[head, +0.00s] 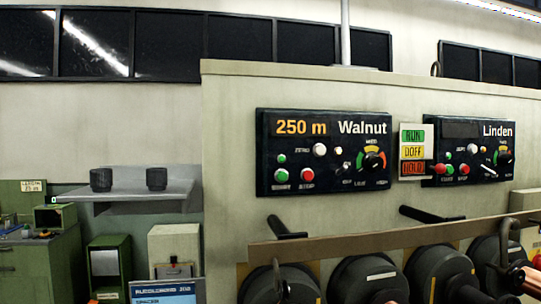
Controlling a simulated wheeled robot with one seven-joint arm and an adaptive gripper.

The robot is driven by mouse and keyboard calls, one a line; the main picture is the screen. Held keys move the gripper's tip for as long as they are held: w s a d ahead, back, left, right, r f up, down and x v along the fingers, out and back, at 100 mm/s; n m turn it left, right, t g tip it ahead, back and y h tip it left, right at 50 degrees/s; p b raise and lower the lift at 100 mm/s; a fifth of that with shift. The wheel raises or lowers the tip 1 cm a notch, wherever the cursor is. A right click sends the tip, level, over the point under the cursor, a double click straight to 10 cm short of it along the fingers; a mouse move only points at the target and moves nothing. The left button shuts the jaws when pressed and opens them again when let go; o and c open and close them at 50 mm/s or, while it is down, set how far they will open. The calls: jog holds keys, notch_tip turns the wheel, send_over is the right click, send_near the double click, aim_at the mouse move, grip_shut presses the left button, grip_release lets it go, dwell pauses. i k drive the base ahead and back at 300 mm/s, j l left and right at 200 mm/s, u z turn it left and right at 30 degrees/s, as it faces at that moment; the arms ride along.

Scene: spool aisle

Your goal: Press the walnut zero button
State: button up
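The Walnut panel (345,128) is a dark plate on the beige wall, right of the picture's middle. Its display (301,127) reads 250 m in orange. The walnut zero button (319,149) is a round white button just right of the ZERO label, below the display. Nothing covers it. A green button (281,175) and a red button (307,175) sit lower on the panel. A black knob (373,161) with a coloured dial is at its right. My gripper is not in view.
The similar Linden panel (497,153) has its own white button and a dark display. A RUN/DOFF/HOLD sign (412,151) hangs between the panels. Below are a brown rail (345,246), black handles (430,214) and dark spools (370,279). A grey shelf (135,190) stands left.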

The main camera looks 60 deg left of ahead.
aim_at(320, 150)
jog(key=u, duration=2)
